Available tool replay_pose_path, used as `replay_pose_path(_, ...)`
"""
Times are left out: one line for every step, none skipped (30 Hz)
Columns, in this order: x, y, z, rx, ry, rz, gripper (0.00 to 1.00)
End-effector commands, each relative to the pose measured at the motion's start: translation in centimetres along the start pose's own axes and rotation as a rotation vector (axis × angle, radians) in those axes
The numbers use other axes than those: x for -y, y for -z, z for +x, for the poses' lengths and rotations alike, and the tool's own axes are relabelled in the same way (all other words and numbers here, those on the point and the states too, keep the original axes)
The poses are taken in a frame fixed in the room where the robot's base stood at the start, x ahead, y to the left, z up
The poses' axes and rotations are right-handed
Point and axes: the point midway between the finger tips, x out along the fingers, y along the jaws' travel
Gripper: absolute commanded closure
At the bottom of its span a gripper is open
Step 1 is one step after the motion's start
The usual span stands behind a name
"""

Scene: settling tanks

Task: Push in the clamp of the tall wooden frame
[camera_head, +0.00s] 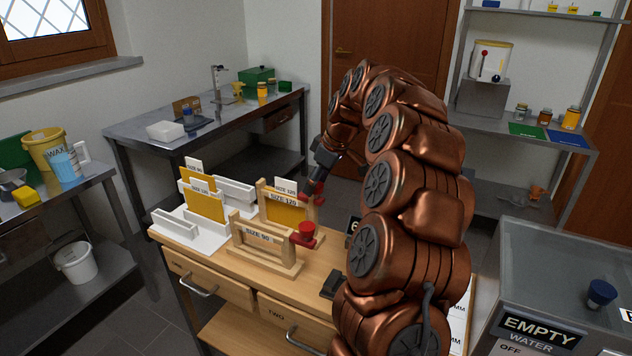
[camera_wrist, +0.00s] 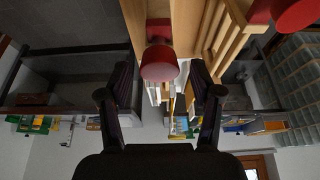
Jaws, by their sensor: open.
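The tall wooden frame (camera_head: 261,205), labelled SIZE 120, stands on the wooden bench and holds a yellow sheet. Its red clamp (camera_head: 319,199) is at its right side, partly hidden by my gripper (camera_head: 312,188). In the wrist view the red clamp knob (camera_wrist: 158,66) lies just beyond and between the fingertips of my gripper (camera_wrist: 162,82). The fingers are open, one on each side of the knob, and hold nothing. I cannot tell how far the clamp is in.
A lower wooden frame (camera_head: 265,258), labelled SIZE 90, stands in front with its own red clamp (camera_head: 307,233). White racks (camera_head: 176,233) with yellow sheets are at the left of the bench. A grey tank (camera_head: 560,262) stands at the right.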

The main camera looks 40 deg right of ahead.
Motion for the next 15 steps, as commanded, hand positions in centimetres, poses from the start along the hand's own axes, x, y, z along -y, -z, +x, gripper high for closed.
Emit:
replay_pose_path(0.0,0.0,-0.1,0.000,0.000,0.000,0.35)
replay_pose_path(0.0,0.0,-0.2,0.000,-0.001,0.000,0.35)
replay_pose_path(0.0,0.0,-0.4,0.000,-0.001,0.000,0.35)
replay_pose_path(0.0,0.0,-0.6,0.000,-0.001,0.000,0.35)
replay_pose_path(0.0,0.0,-0.8,0.000,-0.001,0.000,0.35)
replay_pose_path(0.0,0.0,-1.3,0.000,0.000,0.000,0.35)
replay_pose_path(0.0,0.0,-1.7,0.000,0.001,0.000,0.35)
replay_pose_path(0.0,0.0,-2.2,0.000,0.000,-0.001,0.35)
replay_pose_path(0.0,0.1,-2.9,-0.002,-0.002,0.000,0.35)
replay_pose_path(-0.1,0.1,-3.5,-0.003,-0.004,0.000,0.35)
replay_pose_path(-0.1,0.1,-4.1,-0.003,-0.004,0.000,0.35)
replay_pose_path(-0.1,0.1,-4.8,-0.003,-0.004,0.000,0.35)
replay_pose_path(-0.1,0.1,-5.3,-0.003,-0.004,0.000,0.35)
replay_pose_path(-0.1,0.1,-5.8,-0.003,-0.004,0.000,0.35)
replay_pose_path(-0.1,0.1,-6.5,-0.003,-0.004,0.000,0.35)
